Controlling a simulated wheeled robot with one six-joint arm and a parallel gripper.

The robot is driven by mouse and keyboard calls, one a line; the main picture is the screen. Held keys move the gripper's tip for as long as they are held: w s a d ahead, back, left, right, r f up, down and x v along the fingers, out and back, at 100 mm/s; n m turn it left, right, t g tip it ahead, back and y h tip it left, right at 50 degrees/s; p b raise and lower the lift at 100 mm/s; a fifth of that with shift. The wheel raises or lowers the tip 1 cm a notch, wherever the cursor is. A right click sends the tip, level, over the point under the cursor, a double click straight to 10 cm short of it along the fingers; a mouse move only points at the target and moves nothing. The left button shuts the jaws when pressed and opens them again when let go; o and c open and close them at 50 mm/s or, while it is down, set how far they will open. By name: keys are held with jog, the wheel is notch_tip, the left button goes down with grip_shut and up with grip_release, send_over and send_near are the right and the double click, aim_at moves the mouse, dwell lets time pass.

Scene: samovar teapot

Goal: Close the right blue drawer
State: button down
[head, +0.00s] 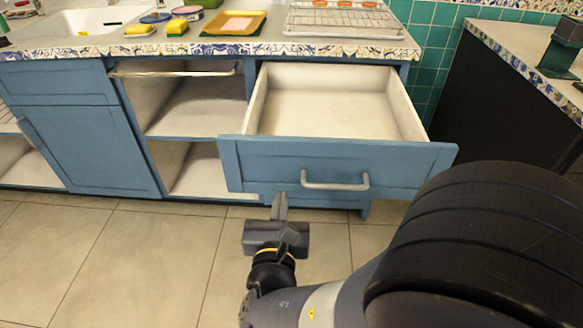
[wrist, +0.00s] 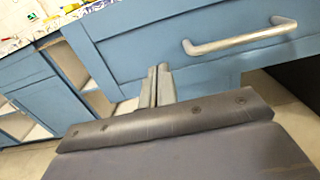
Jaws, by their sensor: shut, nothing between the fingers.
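The right blue drawer (head: 335,165) is pulled far out of the counter, and its pale inside is empty. Its front carries a grey bar handle (head: 335,182). In the wrist view the drawer front (wrist: 150,45) fills the upper middle, with the handle (wrist: 240,38) at the upper right. My gripper (head: 279,200) is shut and empty. It is in front of the lower part of the drawer front, left of the handle. Its fingers (wrist: 158,85) point at the drawer front in the wrist view; I cannot tell whether they touch it.
Left of the drawer are open shelves (head: 200,105) with a towel bar above and a closed blue cabinet door (head: 90,145). The counter holds a wire rack (head: 345,22), a yellow tray (head: 233,23) and sponges. A dark counter block (head: 490,100) stands at the right. The tiled floor is clear.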

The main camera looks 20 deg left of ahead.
aim_at(284, 170)
jog(key=shift+b+x, duration=0.6)
jog(key=shift+x, duration=2.55)
jog(key=shift+a, duration=0.1)
